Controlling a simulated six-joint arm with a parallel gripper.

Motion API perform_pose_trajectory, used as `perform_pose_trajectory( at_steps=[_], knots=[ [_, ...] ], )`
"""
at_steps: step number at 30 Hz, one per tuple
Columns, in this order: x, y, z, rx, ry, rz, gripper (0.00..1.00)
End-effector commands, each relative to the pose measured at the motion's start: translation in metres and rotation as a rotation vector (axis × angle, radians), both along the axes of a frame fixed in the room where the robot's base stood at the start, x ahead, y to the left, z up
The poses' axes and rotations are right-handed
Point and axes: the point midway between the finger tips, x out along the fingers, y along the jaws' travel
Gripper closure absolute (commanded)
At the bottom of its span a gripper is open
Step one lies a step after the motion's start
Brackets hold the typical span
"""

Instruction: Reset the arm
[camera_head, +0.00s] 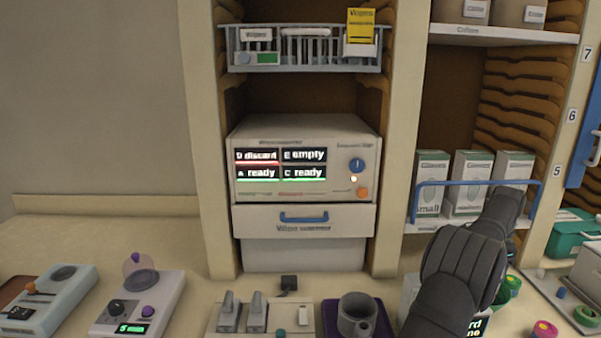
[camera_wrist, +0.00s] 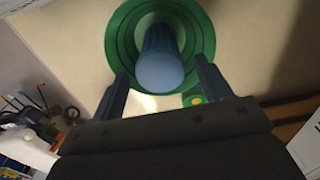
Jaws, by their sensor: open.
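My gripper (camera_wrist: 162,69) shows in the wrist view with its two dark blue fingers apart. Between and beyond the fingers is a blue cylinder with a rounded pale end (camera_wrist: 160,70), standing in the middle of a green ringed disc (camera_wrist: 122,35). I cannot tell whether the fingers touch it; gaps show on both sides. In the head view my dark arm (camera_head: 465,262) reaches across the lower right, and its fingers are hidden there.
A warmer cabinet (camera_head: 305,165) with lit labels stands at the centre back. Glove boxes (camera_head: 467,182) sit behind a blue rail (camera_head: 475,184) at right. A grey mug (camera_head: 356,314), a switch panel (camera_head: 240,318) and a timer device (camera_head: 138,305) stand in front. Green round items (camera_head: 512,284) lie beside my arm.

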Motion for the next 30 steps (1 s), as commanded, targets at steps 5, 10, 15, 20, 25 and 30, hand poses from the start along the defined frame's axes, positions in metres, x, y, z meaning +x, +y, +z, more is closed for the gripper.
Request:
perform_pose_trajectory(
  at_steps=[5,10,15,20,25,30],
  knots=[
    [0.0,0.0,0.0,0.001,0.001,0.0,0.29],
    [0.0,0.0,-0.002,0.001,0.001,0.0,0.29],
    [0.0,0.0,-0.018,0.003,0.003,0.0,0.29],
    [0.001,-0.001,-0.025,-0.003,-0.003,0.0,0.29],
    [0.0,0.0,0.01,-0.002,-0.002,0.0,0.29],
    [0.001,0.0,0.043,-0.002,-0.002,0.0,0.29]
  ],
)
